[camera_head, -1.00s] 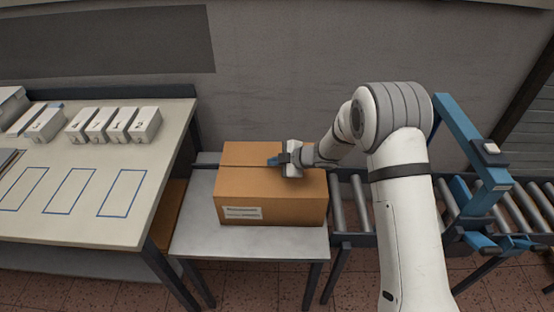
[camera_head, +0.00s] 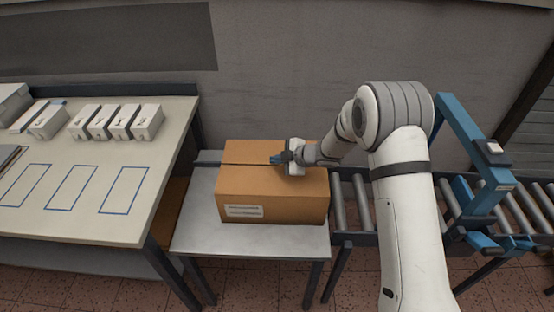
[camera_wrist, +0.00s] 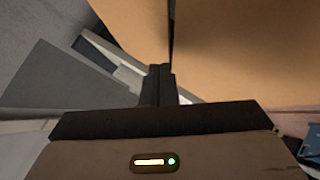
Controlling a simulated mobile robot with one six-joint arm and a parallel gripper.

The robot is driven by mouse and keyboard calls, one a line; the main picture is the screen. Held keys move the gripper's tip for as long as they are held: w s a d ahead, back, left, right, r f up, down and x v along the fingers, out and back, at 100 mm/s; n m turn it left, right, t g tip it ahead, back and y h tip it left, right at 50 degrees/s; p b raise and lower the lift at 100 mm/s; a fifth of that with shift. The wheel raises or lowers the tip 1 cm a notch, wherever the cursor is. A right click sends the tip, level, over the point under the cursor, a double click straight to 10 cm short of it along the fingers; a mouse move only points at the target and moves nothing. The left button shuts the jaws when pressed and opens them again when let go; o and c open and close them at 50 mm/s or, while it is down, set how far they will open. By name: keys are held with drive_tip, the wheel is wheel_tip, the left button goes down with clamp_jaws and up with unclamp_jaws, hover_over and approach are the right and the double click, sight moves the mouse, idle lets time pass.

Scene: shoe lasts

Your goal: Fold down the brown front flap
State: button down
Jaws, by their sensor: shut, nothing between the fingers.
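The brown cardboard box (camera_head: 270,205) stands on a small grey table, with a white label on its front side. Its brown front flap (camera_head: 250,180) looks flat across the front part of the top. A dark seam separates it from the back flap (camera_head: 250,150). My gripper (camera_head: 276,159) is shut and empty, low over the top near the seam, right of the middle. In the wrist view, the shut fingers (camera_wrist: 158,85) point along the dark seam between brown panels (camera_wrist: 235,50). Whether the fingers touch the cardboard cannot be told.
A pale workbench (camera_head: 75,175) with several white boxes and blue outlines stands at left. A roller conveyor (camera_head: 350,200) with a blue frame (camera_head: 465,140) is at right. A grey wall is behind. The small table (camera_head: 250,238) has a clear strip in front of the box.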

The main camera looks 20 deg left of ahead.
drive_tip(key=shift+r+p, duration=0.65)
drive_tip(key=shift+r, duration=0.3)
drive_tip(key=w+d+r+m+t+h+p, duration=0.1)
drive_tip(key=w+d+r+m+t, duration=0.25)
drive_tip(key=d+r, duration=0.6)
drive_tip(key=w+d+r+m+t+h, duration=0.2)
drive_tip(key=w+d+r+m+t, duration=0.15)
drive_tip(key=d+r, duration=0.6)
drive_tip(key=s+d+r+m+t+h, duration=0.25)
drive_tip(key=d+r+m+h, duration=0.45)
drive_tip(key=d, duration=0.5)
drive_tip(key=s+d+r+m+g+h, duration=0.1)
drive_tip(key=s+d+m+g, duration=0.1)
drive_tip(key=s+d+m, duration=0.35)
drive_tip(key=s+d+r+m+g+h, duration=0.1)
drive_tip(key=s+d+m+g, duration=0.1)
drive_tip(key=s+d, duration=0.7)
drive_tip(key=s+a+f+m+g, duration=0.1)
drive_tip(key=s+m+g, duration=0.1)
drive_tip(key=s, duration=0.7)
drive_tip(key=s+a+f+m+g+y, duration=0.1)
drive_tip(key=s+a+f+g, duration=0.1)
drive_tip(key=s, duration=0.7)
drive_tip(key=shift+f+m+b, duration=0.25)
drive_tip(key=shift+m+b, duration=0.05)
drive_tip(key=shift+m, duration=0.05)
